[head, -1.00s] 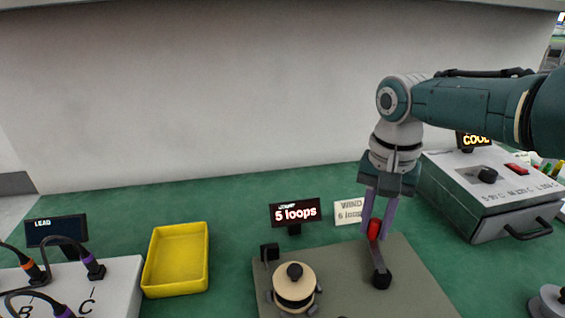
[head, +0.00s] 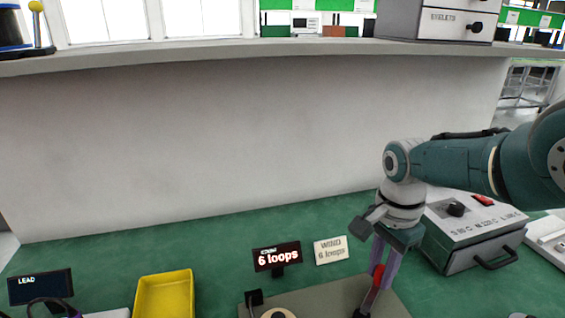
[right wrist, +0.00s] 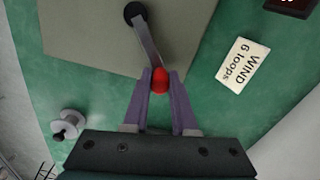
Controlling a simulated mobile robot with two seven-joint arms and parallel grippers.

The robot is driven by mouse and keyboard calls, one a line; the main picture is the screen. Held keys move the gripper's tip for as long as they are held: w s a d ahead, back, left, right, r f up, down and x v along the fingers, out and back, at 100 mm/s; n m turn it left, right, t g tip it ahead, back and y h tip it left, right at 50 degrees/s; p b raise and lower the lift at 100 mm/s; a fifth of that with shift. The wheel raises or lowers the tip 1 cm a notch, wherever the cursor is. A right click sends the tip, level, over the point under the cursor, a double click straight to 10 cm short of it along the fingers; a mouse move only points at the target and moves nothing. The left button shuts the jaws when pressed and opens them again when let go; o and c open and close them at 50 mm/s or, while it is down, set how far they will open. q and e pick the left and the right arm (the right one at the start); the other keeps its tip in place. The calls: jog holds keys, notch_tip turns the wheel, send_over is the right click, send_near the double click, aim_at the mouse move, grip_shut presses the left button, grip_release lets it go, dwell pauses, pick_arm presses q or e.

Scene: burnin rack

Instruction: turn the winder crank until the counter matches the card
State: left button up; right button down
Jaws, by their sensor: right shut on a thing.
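The winder's counter display (head: 277,257) reads "6 loops" in the head view. The white card (head: 331,250) beside it reads "WIND 6 loops"; the card also shows in the right wrist view (right wrist: 243,66). My right gripper (head: 376,277) is shut on the red knob (right wrist: 159,79) of the crank. The crank arm (right wrist: 146,41) runs from the knob to a black hub (right wrist: 135,13) on the grey winder base (head: 330,296). The winder's spool (head: 278,314) is cut off at the bottom edge of the head view.
A yellow tray (head: 165,296) stands left of the winder, with a dark "LEAD" display (head: 40,287) further left. A grey box with a handle and knob (head: 470,230) stands to the right. The green bench (head: 220,262) is clear between tray and winder.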

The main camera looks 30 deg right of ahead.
jog(key=shift+s+d, duration=0.1)
dwell(0.4)
jog(key=c, duration=0.7)
grip_release()
notch_tip(320, 180, up, 10)
jog(key=p, duration=0.8)
jog(key=shift+p, duration=0.4)
